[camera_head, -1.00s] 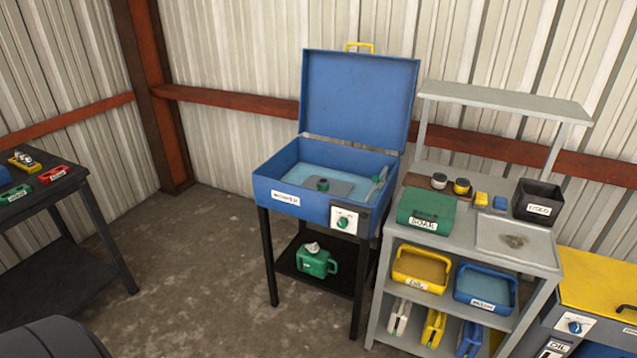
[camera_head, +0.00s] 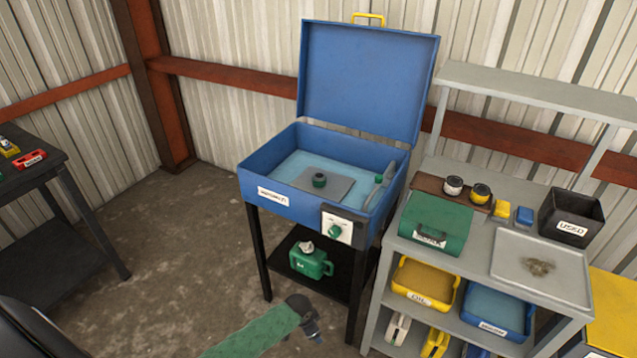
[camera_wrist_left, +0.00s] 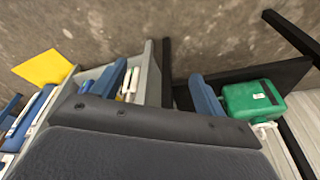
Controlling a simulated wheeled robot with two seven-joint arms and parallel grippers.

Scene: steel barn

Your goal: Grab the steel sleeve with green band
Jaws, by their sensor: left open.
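A small dark, green-banded ring-shaped part (camera_head: 319,180), which looks like the steel sleeve with green band, stands on a grey plate inside the blue washer basin (camera_head: 265,195). It is small here and its steel is hard to make out. My left gripper (camera_head: 308,322) is at the bottom of the head view, at the end of a green arm link, in front of and lower than the washer. In the left wrist view its two blue-grey fingers (camera_wrist_left: 158,72) stand apart with nothing between them. The sleeve is not in that view. My right gripper is not in view.
The washer's lid (camera_head: 365,80) stands open. A green jug (camera_head: 311,262) sits on its lower shelf. To the right, a grey rack (camera_head: 455,250) holds a white-banded part (camera_head: 453,186), a yellow-banded part (camera_head: 480,193), a green box (camera_head: 435,222) and a black USED bin (camera_head: 570,214).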

